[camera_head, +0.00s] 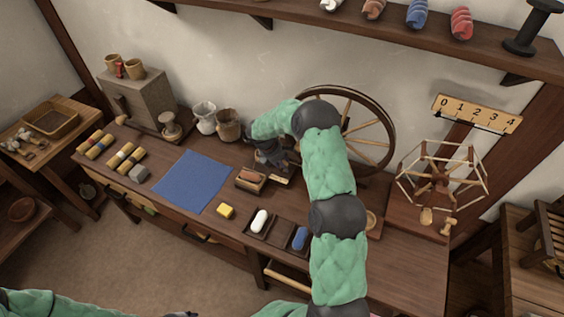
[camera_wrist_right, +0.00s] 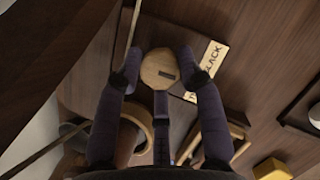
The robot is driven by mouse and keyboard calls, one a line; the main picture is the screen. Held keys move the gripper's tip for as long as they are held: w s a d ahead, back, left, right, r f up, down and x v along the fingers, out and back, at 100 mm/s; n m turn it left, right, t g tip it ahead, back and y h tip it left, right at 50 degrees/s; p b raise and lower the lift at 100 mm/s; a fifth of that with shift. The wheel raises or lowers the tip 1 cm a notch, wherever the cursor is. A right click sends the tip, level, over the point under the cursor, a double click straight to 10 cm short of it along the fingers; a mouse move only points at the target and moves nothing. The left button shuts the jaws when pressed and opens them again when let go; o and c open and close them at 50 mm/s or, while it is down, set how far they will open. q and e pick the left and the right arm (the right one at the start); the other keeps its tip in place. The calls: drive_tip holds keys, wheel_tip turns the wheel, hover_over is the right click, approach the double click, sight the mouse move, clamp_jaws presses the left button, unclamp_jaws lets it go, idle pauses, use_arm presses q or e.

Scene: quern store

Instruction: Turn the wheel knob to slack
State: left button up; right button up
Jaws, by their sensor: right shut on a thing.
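The wheel knob (camera_wrist_right: 158,64) is a round pale wooden disc with a short dark mark near its lower right edge in the right wrist view. A pale label plate (camera_wrist_right: 212,58) beside the knob reads SLACK; other lettering is partly hidden by a finger. In the head view my right gripper (camera_head: 272,154) is at the workbench in front of the spinning wheel (camera_head: 388,126), and the knob is hidden.
On the bench (camera_head: 210,222) lie a blue mat (camera_head: 192,181), a yellow block (camera_head: 226,211), a small box (camera_head: 250,180) and dark trays with a white and a blue piece. Pots (camera_head: 228,124) stand left of my gripper. A wooden reel (camera_head: 440,180) stands at right.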

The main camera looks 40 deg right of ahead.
drive_tip(key=n+p, duration=0.1)
drive_tip(key=n+t+p, duration=0.1)
drive_tip(key=n, duration=0.1)
drive_tip(key=shift+s+r+n, duration=0.1)
drive_tip(key=shift+s+n, duration=0.2)
drive_tip(key=shift+d+n+t+p, duration=0.15)
drive_tip(key=shift+n+t+p, duration=0.8)
drive_tip(key=shift+n, duration=1.35)
drive_tip(key=o, duration=1.1)
drive_tip(key=shift+d, duration=0.1)
drive_tip(key=shift+r, duration=0.15)
drive_tip(key=s+a, duration=0.2)
drive_tip(key=a, duration=0.1)
drive_tip(key=s+a, duration=0.2)
drive_tip(key=a, duration=0.2)
drive_tip(key=s+a, duration=0.1)
drive_tip(key=a, duration=0.3)
drive_tip(key=shift+s+a+r, duration=0.1)
drive_tip(key=shift+s+r, duration=0.25)
drive_tip(key=shift+s, duration=0.05)
